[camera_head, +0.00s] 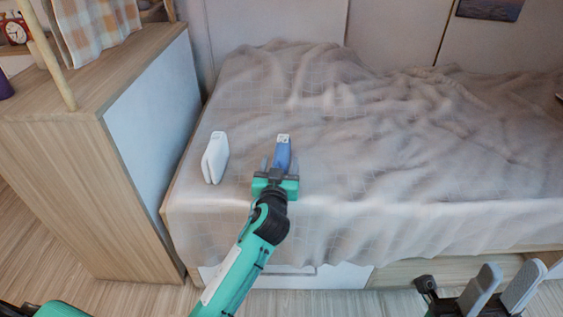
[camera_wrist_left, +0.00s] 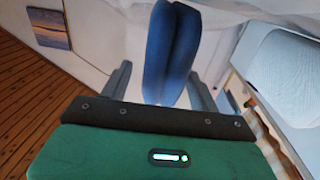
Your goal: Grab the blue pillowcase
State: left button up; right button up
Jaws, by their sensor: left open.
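The blue pillowcase (camera_head: 283,153) is a small folded bundle standing on the bed, with a white patch on its top end. My left gripper (camera_head: 277,165) is right at its near side, with its fingers apart. In the left wrist view the blue pillowcase (camera_wrist_left: 171,55) rises between the two open fingers of the left gripper (camera_wrist_left: 162,85), with a visible gap beside each finger. I cannot tell whether either finger touches it. My right gripper (camera_head: 513,270) is open and empty at the lower right, in front of the bed.
A white folded bundle (camera_head: 215,158) stands on the bed to the left of the blue one. A wooden cabinet (camera_head: 85,170) stands against the left side of the bed.

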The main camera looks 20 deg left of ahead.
pick_arm(q)
jog(key=shift+w+a, duration=0.15)
jog(key=shift+w, duration=0.55)
jog(key=shift+w+a, duration=0.15)
jog(key=shift+w, duration=0.55)
jog(key=c, duration=1)
jog(key=shift+c, duration=0.6)
jog(key=shift+r, duration=0.1)
